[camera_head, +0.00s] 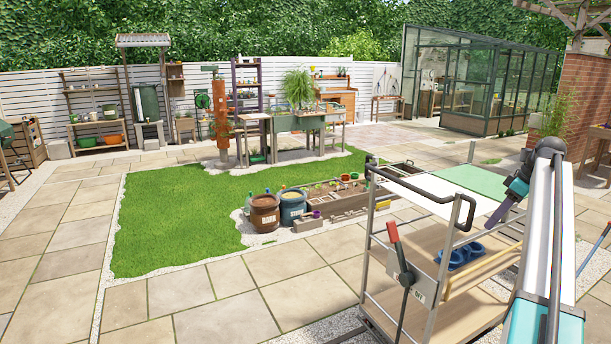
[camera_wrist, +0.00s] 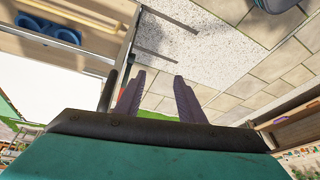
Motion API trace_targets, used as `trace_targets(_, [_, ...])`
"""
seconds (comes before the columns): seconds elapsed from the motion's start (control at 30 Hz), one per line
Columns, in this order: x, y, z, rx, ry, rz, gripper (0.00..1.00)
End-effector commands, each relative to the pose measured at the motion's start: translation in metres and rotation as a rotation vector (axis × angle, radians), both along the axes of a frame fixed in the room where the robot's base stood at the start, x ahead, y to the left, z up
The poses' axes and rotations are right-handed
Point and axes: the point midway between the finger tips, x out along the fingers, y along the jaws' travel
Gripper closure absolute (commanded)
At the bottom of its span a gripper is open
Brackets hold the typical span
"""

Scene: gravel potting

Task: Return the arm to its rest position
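My arm reaches up along the right edge in the head view and bends down at its far end. My gripper (camera_head: 497,217), with purple fingers, hangs over the right side of a trolley (camera_head: 462,277). In the wrist view the two fingers of my gripper (camera_wrist: 158,76) stand apart with nothing between them, so it is open and empty. Gravel and paving show beyond the fingertips.
The trolley has a white and green top (camera_head: 471,182), a red lever (camera_head: 392,230) and a blue double-cup item (camera_head: 460,256) on a shelf. A brown barrel (camera_head: 265,214) and blue barrel (camera_head: 293,208) stand by the lawn (camera_head: 170,222). Paving at left is clear.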

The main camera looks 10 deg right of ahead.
Motion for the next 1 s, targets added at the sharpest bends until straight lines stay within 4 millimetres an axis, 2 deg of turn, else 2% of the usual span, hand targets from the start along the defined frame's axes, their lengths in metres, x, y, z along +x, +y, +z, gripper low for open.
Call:
trace_targets(0.17, [0.025,0.039,-0.052,0.039,0.044,0.054,0.64])
trace_targets(0.3, [0.040,0.080,-0.104,0.075,0.092,0.103,0.64])
trace_targets(0.5, [0.048,0.140,-0.178,0.116,0.165,0.167,0.64])
trace_targets(0.77, [0.041,0.217,-0.270,0.150,0.261,0.236,0.64])
trace_targets(1.0, [0.019,0.286,-0.350,0.167,0.353,0.272,0.64])
